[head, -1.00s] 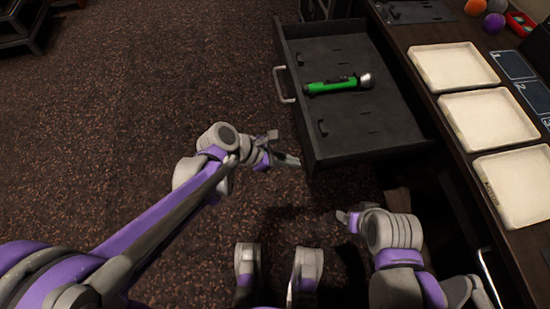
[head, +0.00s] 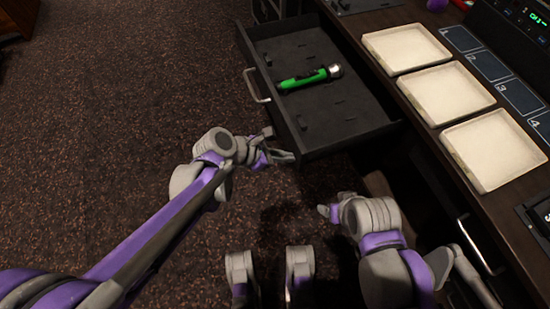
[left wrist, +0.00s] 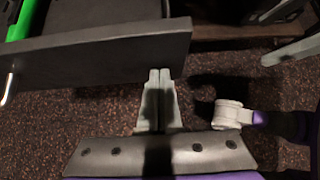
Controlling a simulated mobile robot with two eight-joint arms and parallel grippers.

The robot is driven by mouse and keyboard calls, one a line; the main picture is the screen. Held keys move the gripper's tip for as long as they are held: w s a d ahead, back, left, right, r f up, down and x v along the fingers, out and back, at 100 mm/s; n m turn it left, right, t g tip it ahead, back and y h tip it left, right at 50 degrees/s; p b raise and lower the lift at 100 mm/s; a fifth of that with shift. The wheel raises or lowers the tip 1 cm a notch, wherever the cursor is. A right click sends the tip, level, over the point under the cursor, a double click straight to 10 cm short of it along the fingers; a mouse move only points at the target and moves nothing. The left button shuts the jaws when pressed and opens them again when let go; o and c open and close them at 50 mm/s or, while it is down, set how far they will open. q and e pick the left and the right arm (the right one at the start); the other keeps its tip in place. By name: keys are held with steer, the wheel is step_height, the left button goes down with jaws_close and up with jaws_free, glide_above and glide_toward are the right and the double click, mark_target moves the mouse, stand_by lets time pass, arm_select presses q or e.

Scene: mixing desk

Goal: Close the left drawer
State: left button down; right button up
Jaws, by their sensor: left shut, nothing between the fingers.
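The black drawer (head: 318,115) is pulled out of the desk, with its silver handle (head: 257,86) facing left in the head view. A green flashlight (head: 305,79) lies inside. My left gripper (head: 284,156) is shut and empty beside the drawer's near front corner. In the left wrist view, my shut fingers (left wrist: 159,75) overlap the lower edge of the drawer wall (left wrist: 100,50); I cannot tell if they touch it. The flashlight's green end also shows there (left wrist: 20,20). My right gripper (head: 327,212) is low, near the desk; its opening is unclear.
The desk top (head: 375,62) runs along the right, with several cream trays, including a near one (head: 493,148), and numbered dark pads (head: 490,65). Another silver handle (head: 476,244) shows below the desk edge. The speckled carpet (head: 120,90) at left is clear.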

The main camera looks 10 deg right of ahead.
arm_select(q)
steer(key=p, duration=0.2)
glide_above(391, 121)
steer(key=s+a, duration=0.3)
steer(key=shift+s+a, duration=0.15)
steer(key=shift+s, duration=0.05)
steer(key=shift+d, duration=0.25)
steer(key=shift+r, duration=0.1)
steer(key=shift+d, duration=0.1)
